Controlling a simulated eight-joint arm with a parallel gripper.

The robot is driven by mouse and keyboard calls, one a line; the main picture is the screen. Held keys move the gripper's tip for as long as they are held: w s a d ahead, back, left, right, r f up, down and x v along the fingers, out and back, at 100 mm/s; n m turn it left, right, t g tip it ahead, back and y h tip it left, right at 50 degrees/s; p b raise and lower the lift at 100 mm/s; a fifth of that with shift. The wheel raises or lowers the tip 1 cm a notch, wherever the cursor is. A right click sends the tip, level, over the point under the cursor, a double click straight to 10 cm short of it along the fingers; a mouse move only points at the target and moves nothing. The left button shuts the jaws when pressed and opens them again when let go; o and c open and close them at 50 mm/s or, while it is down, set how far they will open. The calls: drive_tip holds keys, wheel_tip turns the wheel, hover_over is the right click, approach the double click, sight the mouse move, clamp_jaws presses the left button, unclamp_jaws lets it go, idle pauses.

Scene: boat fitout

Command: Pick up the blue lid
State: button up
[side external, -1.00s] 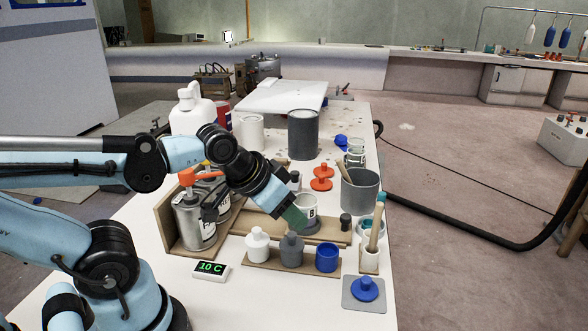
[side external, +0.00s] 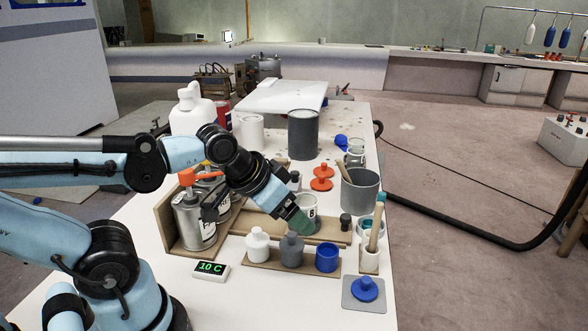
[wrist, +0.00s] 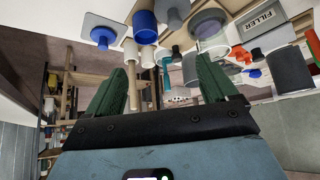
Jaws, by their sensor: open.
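The blue lid (side external: 365,289) with a round knob lies on a small grey square pad (side external: 350,304) at the front right of the table. In the wrist view the lid (wrist: 102,37) shows at the upper left on its pad. My gripper (side external: 302,222), with green fingers, is above the middle of the table, left of and behind the lid, by a white-and-grey can marked 8 (side external: 311,207). In the wrist view my gripper (wrist: 165,84) has its two fingers wide apart with nothing held between them.
A wooden strip holds a white bottle (side external: 257,243), a grey bottle (side external: 291,248) and a blue cup (side external: 326,258) near the lid. A holder with brushes (side external: 370,258) stands just behind the lid. A grey pot (side external: 360,192) and orange lid (side external: 321,178) are farther back.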

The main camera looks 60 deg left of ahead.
drive_tip(key=m+g, duration=0.7)
drive_tip(key=m, duration=1.6)
hover_over(366, 278)
drive_tip(key=f, duration=0.7)
drive_tip(key=shift+s+a+f, duration=0.15)
drive_tip(key=shift+s+f, duration=0.2)
drive_tip(key=shift+f, duration=0.05)
drive_tip(key=shift+n, duration=0.3)
drive_tip(key=shift+w+f, duration=0.2)
drive_tip(key=shift+f, duration=1.1)
drive_tip(key=shift+w+f, duration=0.15)
drive_tip(key=shift+f, duration=1.15)
drive_tip(key=c, duration=1.1)
